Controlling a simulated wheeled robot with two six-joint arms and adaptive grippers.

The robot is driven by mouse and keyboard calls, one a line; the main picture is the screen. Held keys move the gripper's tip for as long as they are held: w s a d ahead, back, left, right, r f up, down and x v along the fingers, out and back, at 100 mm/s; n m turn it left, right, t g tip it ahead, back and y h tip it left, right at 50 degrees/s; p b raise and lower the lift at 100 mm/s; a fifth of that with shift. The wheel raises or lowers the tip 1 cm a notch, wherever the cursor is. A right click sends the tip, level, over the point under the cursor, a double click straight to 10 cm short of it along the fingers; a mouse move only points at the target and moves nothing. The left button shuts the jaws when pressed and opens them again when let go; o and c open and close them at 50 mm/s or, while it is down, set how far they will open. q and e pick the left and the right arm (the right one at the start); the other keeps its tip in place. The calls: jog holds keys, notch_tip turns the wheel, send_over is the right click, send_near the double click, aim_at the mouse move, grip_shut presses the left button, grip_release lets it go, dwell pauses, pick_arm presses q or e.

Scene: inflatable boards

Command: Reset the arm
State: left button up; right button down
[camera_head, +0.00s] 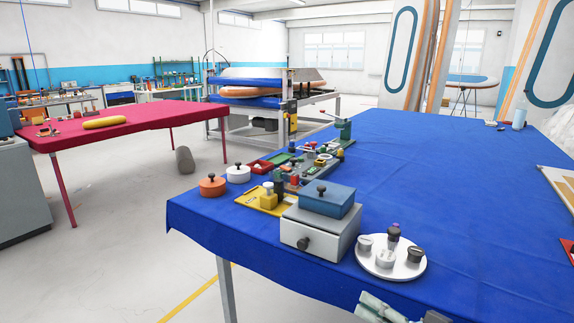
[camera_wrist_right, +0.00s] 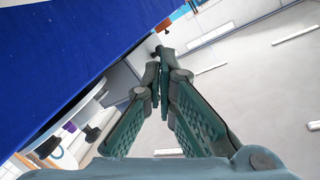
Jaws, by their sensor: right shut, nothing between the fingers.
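My right gripper (camera_wrist_right: 158,78) fills the middle of the wrist view. Its two teal ribbed fingers converge, and the tips are together with nothing between them. In the head view only pale parts of my right gripper (camera_head: 385,310) show at the bottom edge, by the near edge of the blue-covered table (camera_head: 430,160). It is in front of the round white plate (camera_head: 405,268) and apart from it. In the wrist view a blue surface (camera_wrist_right: 60,50) lies at the upper left, apart from the fingers. My left gripper is not seen.
A grey box with a blue lid (camera_head: 318,235), a yellow tray (camera_head: 250,202), an orange pot (camera_head: 212,186) and a white pot (camera_head: 238,174) stand along the table's left side. The table's middle is clear. A red table (camera_head: 150,115) stands at the left across open floor.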

jog(key=s+d+f+g+h, duration=0.1)
jog(key=s+f+g+h, duration=0.15)
jog(key=s+f, duration=0.45)
jog(key=s+d+f+g+h, duration=0.1)
jog(key=s+f+g+h, duration=0.2)
jog(key=f, duration=0.8)
jog(key=s+d+f+g+h, duration=0.2)
jog(key=s+d+f+h, duration=0.15)
jog(key=s, duration=0.35)
jog(key=s+d+f+g+h, duration=0.1)
jog(key=s+d+f+h, duration=0.2)
jog(key=s, duration=0.5)
notch_tip(320, 180, down, 15)
jog(key=s+d+g+p, duration=0.2)
jog(key=p, duration=0.4)
jog(key=s+f+m+p, duration=0.1)
jog(key=s+f+p, duration=0.3)
jog(key=s+f, duration=0.4)
jog(key=s+g, duration=0.1)
jog(key=s, duration=0.5)
jog(key=shift+s+d+f, duration=0.15)
jog(key=shift+s+d, duration=0.05)
jog(key=shift+d, duration=0.2)
